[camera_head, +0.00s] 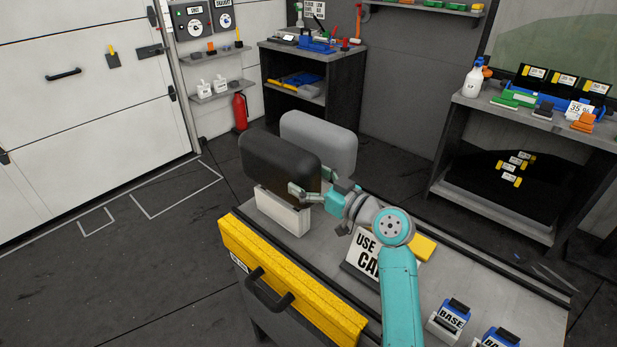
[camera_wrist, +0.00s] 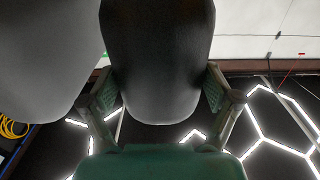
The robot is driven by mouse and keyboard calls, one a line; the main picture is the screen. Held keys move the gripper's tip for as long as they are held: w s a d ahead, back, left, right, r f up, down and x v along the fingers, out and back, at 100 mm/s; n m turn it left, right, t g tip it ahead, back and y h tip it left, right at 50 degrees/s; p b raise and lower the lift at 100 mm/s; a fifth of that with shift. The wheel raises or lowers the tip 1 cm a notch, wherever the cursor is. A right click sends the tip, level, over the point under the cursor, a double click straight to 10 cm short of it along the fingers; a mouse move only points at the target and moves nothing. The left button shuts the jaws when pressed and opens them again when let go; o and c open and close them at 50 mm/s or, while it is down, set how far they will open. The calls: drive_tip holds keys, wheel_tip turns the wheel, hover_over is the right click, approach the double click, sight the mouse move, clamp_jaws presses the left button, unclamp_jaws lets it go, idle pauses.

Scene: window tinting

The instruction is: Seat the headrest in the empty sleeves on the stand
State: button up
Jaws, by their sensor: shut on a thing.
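A black headrest (camera_head: 280,165) is upright over the white stand (camera_head: 283,212) on the bench. My gripper (camera_head: 312,181) is shut on it from the right, with one finger on either side. In the wrist view the black headrest (camera_wrist: 157,60) fills the space between the fingers of my gripper (camera_wrist: 160,84). A grey headrest (camera_head: 322,140) stands upright just behind the black one and shows at the left of the wrist view (camera_wrist: 45,60). The headrest's posts and the sleeves are hidden, so I cannot tell whether the posts are in them.
Shelving (camera_head: 530,120) stands farther back.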

drive_tip(key=o, duration=1.4)
drive_tip(key=shift+o, duration=0.2)
drive_tip(key=shift+f, duration=0.15)
drive_tip(key=v, duration=1.2)
